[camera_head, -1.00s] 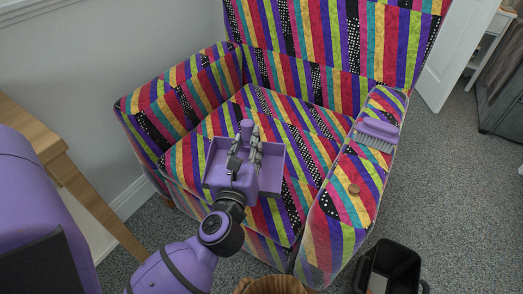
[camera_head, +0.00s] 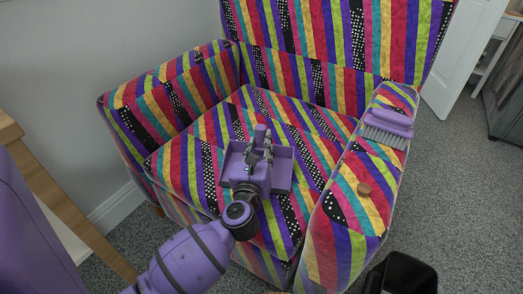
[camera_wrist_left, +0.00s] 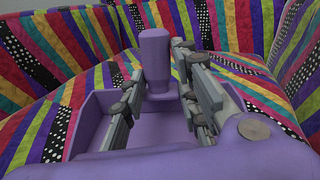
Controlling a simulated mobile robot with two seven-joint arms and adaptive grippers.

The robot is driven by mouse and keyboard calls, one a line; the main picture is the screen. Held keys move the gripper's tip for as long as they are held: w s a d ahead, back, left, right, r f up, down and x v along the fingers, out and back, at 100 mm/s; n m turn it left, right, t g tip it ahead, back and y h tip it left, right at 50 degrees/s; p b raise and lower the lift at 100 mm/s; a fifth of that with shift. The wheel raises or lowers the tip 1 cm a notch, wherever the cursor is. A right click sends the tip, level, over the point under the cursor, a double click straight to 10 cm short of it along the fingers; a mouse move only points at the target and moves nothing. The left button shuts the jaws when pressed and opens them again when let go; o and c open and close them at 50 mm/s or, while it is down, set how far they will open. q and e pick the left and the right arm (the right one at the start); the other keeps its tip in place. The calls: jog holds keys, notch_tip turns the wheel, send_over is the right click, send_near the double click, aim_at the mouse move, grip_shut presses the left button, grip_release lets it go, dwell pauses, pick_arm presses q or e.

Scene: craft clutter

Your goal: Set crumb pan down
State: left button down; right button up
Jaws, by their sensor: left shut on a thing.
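The crumb pan is a purple, shallow, square-sided pan (camera_head: 282,172) over the seat of a striped armchair (camera_head: 213,128). My left gripper (camera_head: 260,147) is over the pan and shut on its upright purple handle. In the left wrist view the handle (camera_wrist_left: 155,60) stands between the two grey fingers, and the pan (camera_wrist_left: 92,118) spreads below and to both sides. I cannot tell whether the pan's underside touches the seat. My right gripper is not in view.
A black bin (camera_head: 402,274) stands on the floor at lower right. A wooden table edge (camera_head: 60,200) is at left.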

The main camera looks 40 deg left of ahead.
pick_arm(q)
jog(key=shift+f, duration=0.1)
jog(key=c, duration=1.5)
grip_release()
jog(key=shift+f, duration=0.1)
jog(key=shift+o, duration=0.8)
jog(key=shift+r, duration=0.25)
jog(key=p+v, duration=0.2)
jog(key=v, duration=1)
jog(key=shift+a+f, duration=0.1)
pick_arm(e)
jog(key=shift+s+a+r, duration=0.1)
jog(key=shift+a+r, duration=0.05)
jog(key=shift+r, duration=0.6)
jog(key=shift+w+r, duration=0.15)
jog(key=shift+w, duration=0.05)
